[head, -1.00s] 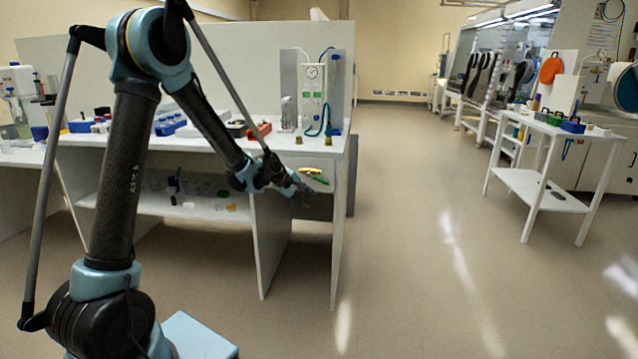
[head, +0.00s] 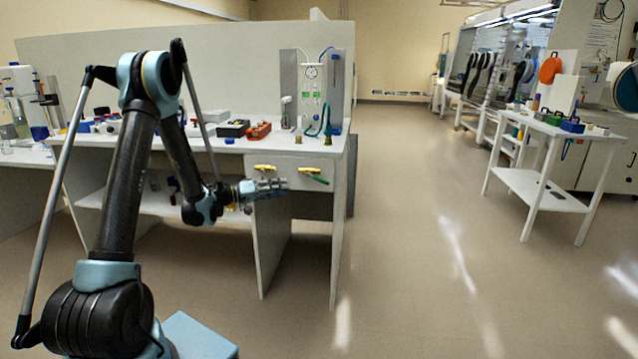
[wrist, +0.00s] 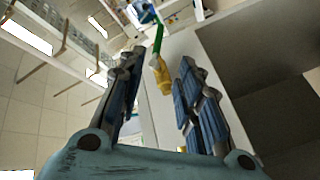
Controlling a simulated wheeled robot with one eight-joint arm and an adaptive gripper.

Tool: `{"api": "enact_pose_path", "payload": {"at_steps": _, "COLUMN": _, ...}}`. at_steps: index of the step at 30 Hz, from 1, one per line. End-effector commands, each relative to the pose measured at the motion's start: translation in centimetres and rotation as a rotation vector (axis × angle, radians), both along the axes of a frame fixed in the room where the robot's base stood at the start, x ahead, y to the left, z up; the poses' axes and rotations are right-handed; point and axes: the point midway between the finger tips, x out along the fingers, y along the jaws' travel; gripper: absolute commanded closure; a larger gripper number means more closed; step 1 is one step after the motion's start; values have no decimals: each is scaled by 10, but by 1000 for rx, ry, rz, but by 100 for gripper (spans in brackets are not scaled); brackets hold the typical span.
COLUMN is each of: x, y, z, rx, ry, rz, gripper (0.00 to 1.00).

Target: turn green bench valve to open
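The green bench valve (head: 314,175) sits on the white front panel of the bench near its right end. Its body is yellow and its green lever slants down to the right. A second valve (head: 265,168) with a yellow handle is on the same panel to its left. My gripper (head: 284,184) is in front of the panel, just below the yellow valve and left of the green lever. In the wrist view my gripper (wrist: 160,60) is open with nothing between its pads. The green lever (wrist: 158,40) and a yellow part (wrist: 162,74) show beyond the fingertips.
The bench top (head: 225,147) above holds an orange block (head: 258,131), a black tray (head: 233,128) and a gauge panel (head: 312,85). A bench leg (head: 340,240) stands below the valves. The floor to the right is clear up to a white cart (head: 540,190).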

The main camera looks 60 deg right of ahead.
Motion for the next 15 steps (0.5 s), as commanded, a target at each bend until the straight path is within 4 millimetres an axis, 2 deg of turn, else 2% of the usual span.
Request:
{"api": "enact_pose_path", "payload": {"at_steps": 5, "x": -6, "y": -7, "z": 2, "rx": -15, "ry": -1, "rz": -3, "gripper": 68}}
{"api": "enact_pose_path", "payload": {"at_steps": 15, "x": -40, "y": -51, "z": 1, "rx": -12, "ry": -2, "rz": -3, "gripper": 68}}
